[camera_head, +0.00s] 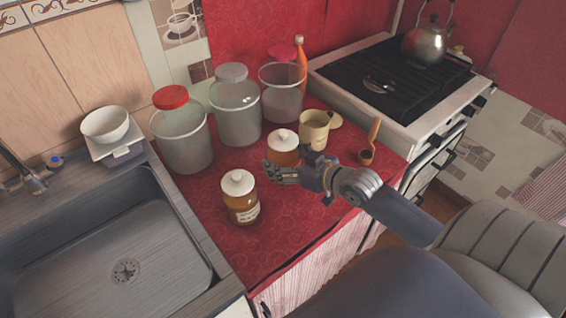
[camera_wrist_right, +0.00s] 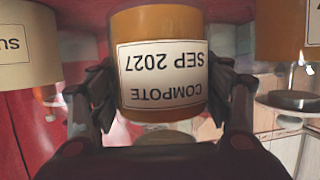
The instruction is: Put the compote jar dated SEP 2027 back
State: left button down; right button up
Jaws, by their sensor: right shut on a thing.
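My right gripper (camera_head: 288,172) is shut on the amber compote jar (camera_head: 284,158) with a white lid. In the right wrist view the jar (camera_wrist_right: 155,50) is between the two fingers (camera_wrist_right: 160,105), and its upside-down label reads COMPOTE SEP 2027. In the head view the gripper hides the jar's lower part, so I cannot tell whether it touches the counter. A second amber jar (camera_head: 241,205) with a white lid stands to the left and nearer, its label too small to read. My left gripper is not in view.
A cream canister (camera_head: 314,131) stands close right of the held jar, with a wooden-handled utensil (camera_head: 370,143) beyond. Several large clear jars (camera_head: 181,142) line the back. A sink (camera_head: 110,250) is left, a stove (camera_head: 395,80) right. The red counter (camera_head: 290,222) is clear in front.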

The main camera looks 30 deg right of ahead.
jog(key=shift+w+d, duration=0.45)
jog(key=shift+w, duration=0.3)
jog(key=shift+f, duration=1.65)
jog(key=shift+a, duration=0.1)
jog(key=shift+f, duration=0.15)
jog(key=o, duration=1.7)
jog(key=shift+s+f, duration=0.1)
jog(key=v, duration=1.2)
